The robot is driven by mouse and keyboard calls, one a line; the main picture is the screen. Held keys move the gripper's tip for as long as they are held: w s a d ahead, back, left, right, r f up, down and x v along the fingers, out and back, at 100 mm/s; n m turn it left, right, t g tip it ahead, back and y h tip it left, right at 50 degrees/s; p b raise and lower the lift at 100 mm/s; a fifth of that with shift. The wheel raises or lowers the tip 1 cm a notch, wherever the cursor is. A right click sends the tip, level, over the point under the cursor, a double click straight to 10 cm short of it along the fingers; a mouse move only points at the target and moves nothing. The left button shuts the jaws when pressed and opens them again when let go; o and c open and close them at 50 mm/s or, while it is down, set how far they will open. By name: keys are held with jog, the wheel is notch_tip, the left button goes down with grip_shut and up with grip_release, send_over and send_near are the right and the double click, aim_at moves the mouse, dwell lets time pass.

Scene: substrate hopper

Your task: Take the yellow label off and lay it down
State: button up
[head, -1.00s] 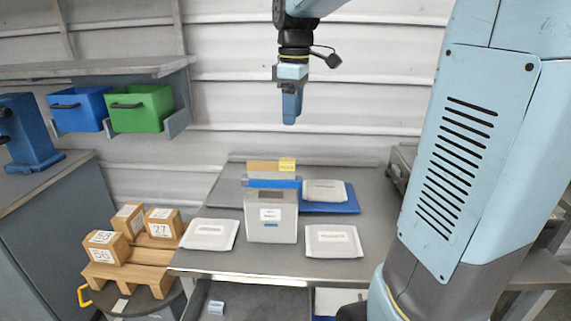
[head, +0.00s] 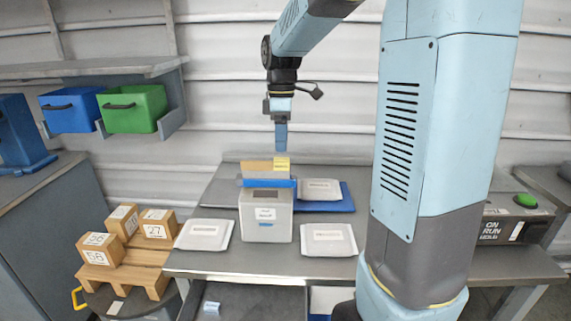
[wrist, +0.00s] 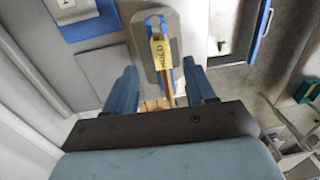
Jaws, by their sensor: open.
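The yellow label (head: 282,161) sits at the right end of the tan board (head: 256,167) at the top of the grey hopper (head: 265,216). A blue strip (head: 268,183) runs below the board. In the wrist view the yellow label (wrist: 158,54) shows dark lettering and hangs at the board's edge, between the lines of my two fingers. My gripper (head: 281,148) points down just above the label in the head view. In the wrist view my gripper (wrist: 160,76) is open, with one finger on each side of the board and nothing held.
White packets lie left (head: 204,234) and right (head: 328,239) of the hopper. Another packet (head: 319,189) lies on a blue mat (head: 334,204) behind. The table's front middle is mostly bare.

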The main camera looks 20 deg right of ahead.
aim_at(280, 159)
jog(key=shift+s+a+f, duration=0.1)
jog(key=shift+f, duration=0.85)
jog(key=shift+s+a+f, duration=0.15)
jog(key=shift+f, duration=0.75)
jog(key=shift+s+a+f, duration=0.1)
jog(key=shift+f, duration=0.85)
grip_shut()
